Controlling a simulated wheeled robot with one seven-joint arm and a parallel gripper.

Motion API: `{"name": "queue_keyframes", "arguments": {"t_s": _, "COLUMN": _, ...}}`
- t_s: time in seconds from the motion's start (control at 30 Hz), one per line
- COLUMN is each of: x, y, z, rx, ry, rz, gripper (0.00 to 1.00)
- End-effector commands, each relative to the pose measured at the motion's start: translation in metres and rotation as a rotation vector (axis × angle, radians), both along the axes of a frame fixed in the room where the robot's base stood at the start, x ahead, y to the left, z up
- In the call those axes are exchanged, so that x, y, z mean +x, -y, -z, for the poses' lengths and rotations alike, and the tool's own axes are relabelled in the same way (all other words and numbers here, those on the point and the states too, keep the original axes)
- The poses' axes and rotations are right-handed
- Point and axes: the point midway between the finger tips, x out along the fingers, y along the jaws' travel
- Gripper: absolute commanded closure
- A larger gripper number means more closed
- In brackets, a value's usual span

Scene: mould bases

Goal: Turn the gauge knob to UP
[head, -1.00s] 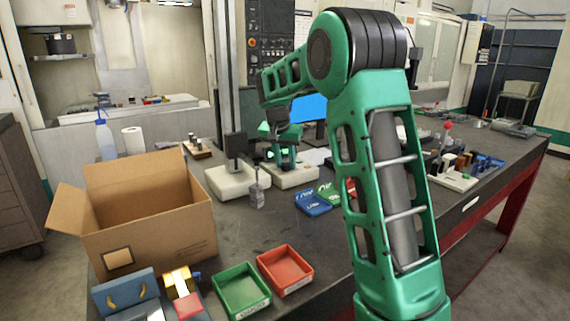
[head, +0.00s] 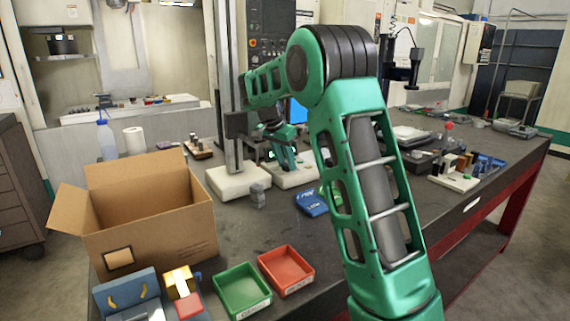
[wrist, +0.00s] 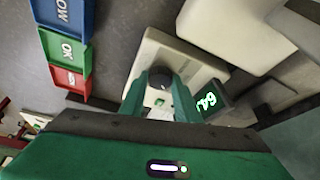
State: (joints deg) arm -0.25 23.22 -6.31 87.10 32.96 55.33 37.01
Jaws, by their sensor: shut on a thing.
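My gripper (wrist: 170,105) points down over a pale base (wrist: 152,48) in the wrist view, its green fingers closed around a dark round gauge knob (wrist: 158,80). A small dark display (wrist: 209,100) with green digits, seemingly 64, is beside the right finger. The knob's marking and any UP label cannot be read. In the head view my gripper (head: 284,152) is at the back of the bench, over a white base (head: 296,176), and the knob is hidden. Left of it stands a tall grey column on another white base (head: 226,181), with a dark block (head: 236,125) on it.
Blue LOW (wrist: 66,14), green OK (wrist: 66,51) and red (wrist: 69,80) trays lie left in the wrist view. A small grey block (head: 258,195) stands before the bases. An open cardboard box (head: 150,238), a green tray (head: 242,290) and a red tray (head: 287,268) are nearer.

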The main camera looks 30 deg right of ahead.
Motion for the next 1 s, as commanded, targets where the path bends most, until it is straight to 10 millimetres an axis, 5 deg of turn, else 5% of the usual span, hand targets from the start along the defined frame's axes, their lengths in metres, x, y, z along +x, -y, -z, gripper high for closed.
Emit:
{"name": "queue_keyframes", "arguments": {"t_s": 0.13, "x": 0.003, "y": -0.004, "z": 0.000, "rx": 0.002, "ry": 0.003, "rz": -0.011, "gripper": 0.93}}
{"name": "queue_keyframes", "arguments": {"t_s": 0.17, "x": 0.003, "y": -0.004, "z": -0.001, "rx": 0.002, "ry": 0.003, "rz": -0.011, "gripper": 0.69}}
{"name": "queue_keyframes", "arguments": {"t_s": 0.23, "x": 0.003, "y": -0.005, "z": 0.000, "rx": 0.002, "ry": 0.003, "rz": -0.011, "gripper": 0.52}}
{"name": "queue_keyframes", "arguments": {"t_s": 0.63, "x": 0.001, "y": -0.006, "z": -0.005, "rx": 0.002, "ry": 0.002, "rz": -0.008, "gripper": 0.52}}
{"name": "queue_keyframes", "arguments": {"t_s": 1.0, "x": -0.005, "y": -0.028, "z": -0.064, "rx": 0.000, "ry": 0.004, "rz": -0.008, "gripper": 0.52}}
